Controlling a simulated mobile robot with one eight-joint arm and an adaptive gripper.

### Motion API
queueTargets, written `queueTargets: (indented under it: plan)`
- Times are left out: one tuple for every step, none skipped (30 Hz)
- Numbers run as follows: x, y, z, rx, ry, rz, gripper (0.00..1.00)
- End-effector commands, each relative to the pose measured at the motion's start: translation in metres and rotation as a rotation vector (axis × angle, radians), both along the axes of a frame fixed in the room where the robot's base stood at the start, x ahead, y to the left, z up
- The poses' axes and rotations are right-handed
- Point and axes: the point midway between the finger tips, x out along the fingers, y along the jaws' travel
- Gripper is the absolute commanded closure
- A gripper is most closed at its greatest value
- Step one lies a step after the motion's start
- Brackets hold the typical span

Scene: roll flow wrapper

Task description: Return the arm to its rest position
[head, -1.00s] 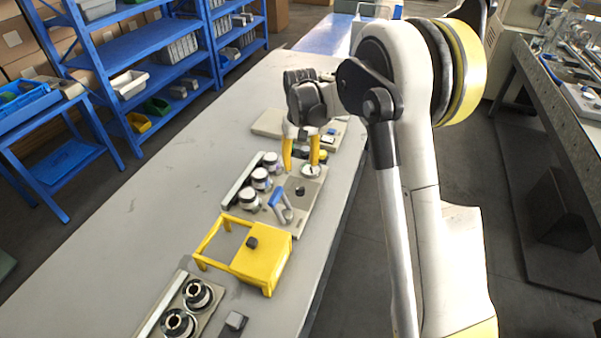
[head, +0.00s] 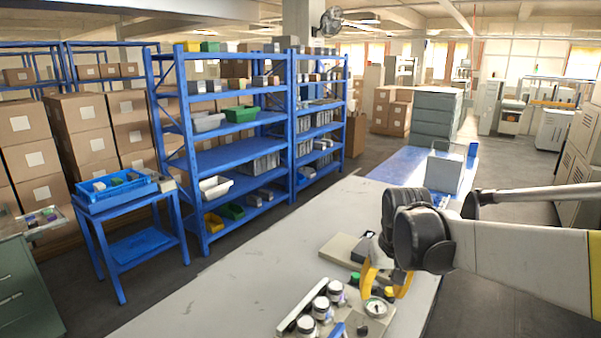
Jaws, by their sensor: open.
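In the head view my gripper (head: 387,283) hangs over the right part of the grey workbench (head: 220,290), its yellow fingers pointing down. The fingers are apart, one on each side of a round dial gauge (head: 375,307) in the picture. I cannot tell whether they touch it. My arm (head: 520,258) reaches in from the right edge, roughly level. The gripper's dark wrist hides part of the bench behind it.
A grey box (head: 445,172) stands at the bench's far end. Blue shelving (head: 235,160) and a blue cart (head: 130,235) stand left. The bench's left part is clear.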

Motion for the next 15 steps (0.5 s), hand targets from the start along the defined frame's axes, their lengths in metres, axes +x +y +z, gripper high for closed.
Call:
queueTargets:
  plan:
    - [-0.02, 0.0, 0.011, -0.001, -0.03, 0.001, 0.5]
    - [-0.031, 0.0, 0.017, 0.0, -0.051, 0.001, 0.5]
    - [-0.045, 0.0, 0.023, 0.0, -0.077, 0.002, 0.5]
    - [-0.055, 0.0, 0.027, -0.001, -0.097, 0.003, 0.5]
    - [-0.066, 0.0, 0.031, -0.001, -0.117, 0.003, 0.5]
    - [-0.08, -0.001, 0.035, -0.002, -0.144, 0.004, 0.5]
    - [-0.091, -0.001, 0.037, -0.002, -0.163, 0.004, 0.5]
    - [-0.102, -0.001, 0.038, -0.001, -0.184, 0.005, 0.5]
    - [-0.115, -0.001, 0.039, -0.002, -0.211, 0.006, 0.5]
    - [-0.126, -0.001, 0.039, -0.002, -0.23, 0.006, 0.5]
    - [-0.136, -0.001, 0.038, -0.002, -0.249, 0.007, 0.5]
    - [-0.148, -0.001, 0.036, -0.003, -0.274, 0.007, 0.5]
    - [-0.156, -0.001, 0.035, -0.003, -0.292, 0.007, 0.5]
    - [-0.164, -0.001, 0.032, -0.003, -0.308, 0.008, 0.5]
    - [-0.173, -0.001, 0.03, -0.004, -0.329, 0.008, 0.5]
